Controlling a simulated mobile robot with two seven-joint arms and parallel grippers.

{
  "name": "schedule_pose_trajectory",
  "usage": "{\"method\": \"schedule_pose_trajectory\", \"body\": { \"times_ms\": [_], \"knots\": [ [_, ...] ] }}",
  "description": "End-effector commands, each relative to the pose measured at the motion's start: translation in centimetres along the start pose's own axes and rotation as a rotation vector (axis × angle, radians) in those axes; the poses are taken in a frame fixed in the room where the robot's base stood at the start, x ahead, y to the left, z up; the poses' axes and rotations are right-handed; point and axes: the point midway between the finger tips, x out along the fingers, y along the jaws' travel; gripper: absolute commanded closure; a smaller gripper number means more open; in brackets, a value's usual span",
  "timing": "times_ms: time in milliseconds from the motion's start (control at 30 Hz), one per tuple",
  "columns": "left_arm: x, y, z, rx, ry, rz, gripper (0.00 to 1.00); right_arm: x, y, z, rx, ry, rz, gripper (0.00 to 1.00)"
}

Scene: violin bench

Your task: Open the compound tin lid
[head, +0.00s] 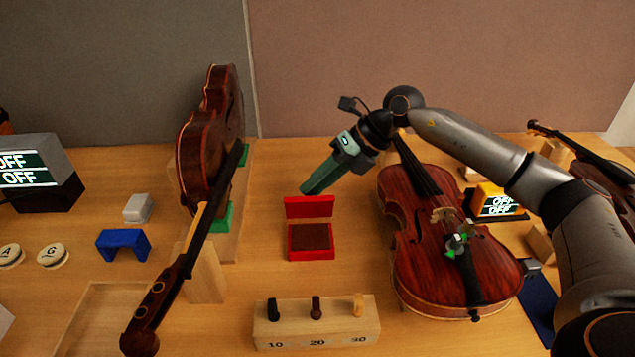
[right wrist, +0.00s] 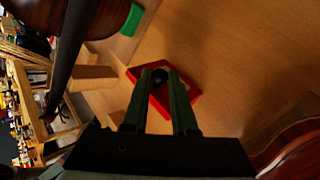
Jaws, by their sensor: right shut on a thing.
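The red compound tin (head: 311,255) sits on the bench in the middle of the head view, with a dark brown block inside it. Its red lid (head: 309,207) stands raised along the tin's far edge. My right gripper (head: 305,190) reaches down from the upper right, its green fingertips at the top of the lid. In the right wrist view its fingers (right wrist: 161,78) are close together in front of the red tin (right wrist: 194,103), around a small dark part. The fingers hide where they meet the lid. My left gripper is out of view.
A violin (head: 410,250) lies close on the right. Another violin (head: 200,165) stands upright on the left. A wooden block with pegs (head: 318,335) stands in front of the tin. A blue bracket (head: 123,240) is further left. Bare bench lies just beside the tin.

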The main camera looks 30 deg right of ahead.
Motion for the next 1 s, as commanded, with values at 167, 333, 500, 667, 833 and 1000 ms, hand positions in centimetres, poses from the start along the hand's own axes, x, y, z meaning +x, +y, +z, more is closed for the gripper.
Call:
{"method": "schedule_pose_trajectory", "body": {
  "times_ms": [167,333,500,667,833,1000],
  "knots": [
    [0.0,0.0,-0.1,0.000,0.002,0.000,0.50,0.0,-0.1,0.0,0.001,0.000,-0.002,1.00],
    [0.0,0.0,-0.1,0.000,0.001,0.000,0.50,0.0,-0.1,0.0,0.001,0.000,-0.002,1.00],
    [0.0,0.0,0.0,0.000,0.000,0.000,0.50,-0.1,-0.1,0.0,0.001,0.000,-0.002,1.00],
    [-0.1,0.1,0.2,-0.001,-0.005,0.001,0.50,-0.1,-0.1,0.0,0.001,-0.001,-0.002,1.00],
    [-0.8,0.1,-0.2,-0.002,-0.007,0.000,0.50,-0.3,0.1,0.2,0.024,0.022,0.007,1.00],
    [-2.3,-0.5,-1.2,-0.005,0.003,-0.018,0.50,-0.3,0.0,0.4,0.095,0.095,0.041,1.00]
  ]
}}
